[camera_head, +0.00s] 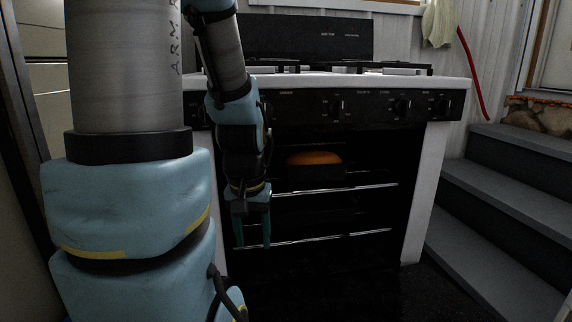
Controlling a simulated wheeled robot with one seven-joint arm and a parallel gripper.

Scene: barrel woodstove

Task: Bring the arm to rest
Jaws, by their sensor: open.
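My gripper (253,232) hangs fingers down in front of the open oven of the stove (412,195), toward its left side. Its two teal fingers stand apart with nothing between them. My arm reaches down from the upper left, and its blue and grey links fill much of the left of the head view. A dark pan with an orange-brown loaf-like thing (314,158) sits on the upper oven rack (370,187), to the right of my gripper and apart from it.
A lower rack (350,236) crosses the dark oven. Control knobs (403,106) line the stove front below the cooktop (420,77). Grey steps (510,200) rise at the right. A pale cloth (439,22) and a red hose (472,70) hang behind. The dark floor shows little detail.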

